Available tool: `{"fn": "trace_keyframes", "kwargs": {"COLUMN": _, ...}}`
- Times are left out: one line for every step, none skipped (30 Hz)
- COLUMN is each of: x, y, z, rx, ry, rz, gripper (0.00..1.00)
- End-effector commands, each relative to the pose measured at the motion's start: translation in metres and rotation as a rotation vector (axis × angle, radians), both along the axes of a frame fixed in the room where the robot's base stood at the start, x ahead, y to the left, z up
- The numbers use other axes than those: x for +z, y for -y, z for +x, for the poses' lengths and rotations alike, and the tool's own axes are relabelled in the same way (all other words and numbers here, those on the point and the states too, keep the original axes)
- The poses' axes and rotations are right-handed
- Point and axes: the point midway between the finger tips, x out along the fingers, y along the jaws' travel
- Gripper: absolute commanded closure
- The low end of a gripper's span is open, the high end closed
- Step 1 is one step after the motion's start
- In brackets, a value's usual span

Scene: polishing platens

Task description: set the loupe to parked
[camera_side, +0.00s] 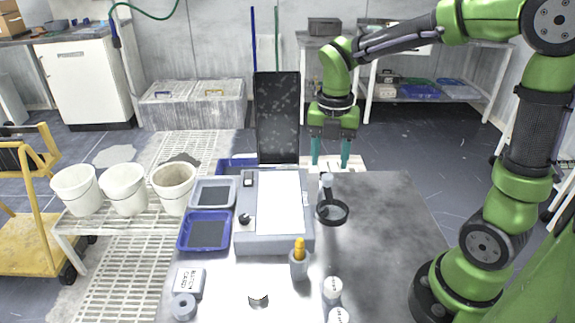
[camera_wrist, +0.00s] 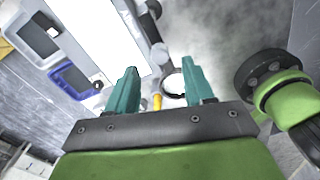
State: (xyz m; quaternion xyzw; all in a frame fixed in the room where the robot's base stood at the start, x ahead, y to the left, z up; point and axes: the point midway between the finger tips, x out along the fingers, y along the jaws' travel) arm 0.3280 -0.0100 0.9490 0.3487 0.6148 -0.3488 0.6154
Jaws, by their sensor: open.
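The loupe (camera_side: 326,188) stands at the right side of the grey polishing unit (camera_side: 245,240), with a pale post and a dark-rimmed round lens swung toward the front in the side view. In the wrist view its lens ring (camera_wrist: 173,94) shows partly between and beyond my fingers. My gripper (camera_side: 330,160) is open and empty, teal fingers pointing down, behind and above the loupe's post. The fingertips also show in the wrist view (camera_wrist: 162,74). I cannot tell whether either finger touches the loupe.
A tall dark panel (camera_side: 278,115) stands behind the unit. Blue tray (camera_side: 187,244) and grey tray (camera_side: 197,204) lie to its left. The table's right side is clear.

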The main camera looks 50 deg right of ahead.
Motion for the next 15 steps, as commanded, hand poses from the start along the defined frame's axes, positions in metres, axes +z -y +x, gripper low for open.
{"fn": "trace_keyframes", "kwargs": {"x": 0.014, "y": 0.000, "z": 0.001, "rx": -0.001, "ry": 0.008, "rz": -0.001, "gripper": 0.48}}
{"fn": "trace_keyframes", "kwargs": {"x": 0.022, "y": 0.000, "z": 0.001, "rx": -0.001, "ry": 0.007, "rz": 0.000, "gripper": 0.48}}
{"fn": "trace_keyframes", "kwargs": {"x": 0.032, "y": 0.000, "z": 0.001, "rx": -0.001, "ry": 0.007, "rz": 0.000, "gripper": 0.48}}
{"fn": "trace_keyframes", "kwargs": {"x": 0.039, "y": 0.000, "z": 0.001, "rx": -0.001, "ry": 0.006, "rz": -0.001, "gripper": 0.48}}
{"fn": "trace_keyframes", "kwargs": {"x": 0.047, "y": 0.000, "z": 0.001, "rx": -0.002, "ry": 0.007, "rz": 0.001, "gripper": 0.48}}
{"fn": "trace_keyframes", "kwargs": {"x": 0.057, "y": 0.000, "z": 0.001, "rx": -0.001, "ry": 0.008, "rz": -0.001, "gripper": 0.48}}
{"fn": "trace_keyframes", "kwargs": {"x": 0.064, "y": 0.000, "z": 0.001, "rx": -0.001, "ry": 0.006, "rz": -0.001, "gripper": 0.48}}
{"fn": "trace_keyframes", "kwargs": {"x": 0.071, "y": 0.000, "z": 0.001, "rx": -0.002, "ry": 0.007, "rz": 0.000, "gripper": 0.48}}
{"fn": "trace_keyframes", "kwargs": {"x": 0.079, "y": 0.000, "z": 0.001, "rx": 0.000, "ry": 0.006, "rz": -0.001, "gripper": 0.48}}
{"fn": "trace_keyframes", "kwargs": {"x": 0.085, "y": 0.000, "z": 0.001, "rx": 0.000, "ry": 0.005, "rz": -0.001, "gripper": 0.48}}
{"fn": "trace_keyframes", "kwargs": {"x": 0.091, "y": 0.000, "z": 0.001, "rx": 0.000, "ry": 0.005, "rz": -0.001, "gripper": 0.48}}
{"fn": "trace_keyframes", "kwargs": {"x": 0.098, "y": 0.000, "z": 0.000, "rx": 0.000, "ry": 0.004, "rz": -0.001, "gripper": 0.48}}
{"fn": "trace_keyframes", "kwargs": {"x": 0.102, "y": 0.000, "z": 0.000, "rx": -0.001, "ry": 0.004, "rz": 0.000, "gripper": 0.48}}
{"fn": "trace_keyframes", "kwargs": {"x": 0.107, "y": 0.000, "z": 0.000, "rx": 0.001, "ry": 0.004, "rz": 0.000, "gripper": 0.48}}
{"fn": "trace_keyframes", "kwargs": {"x": 0.111, "y": 0.000, "z": 0.000, "rx": 0.001, "ry": 0.002, "rz": -0.001, "gripper": 0.48}}
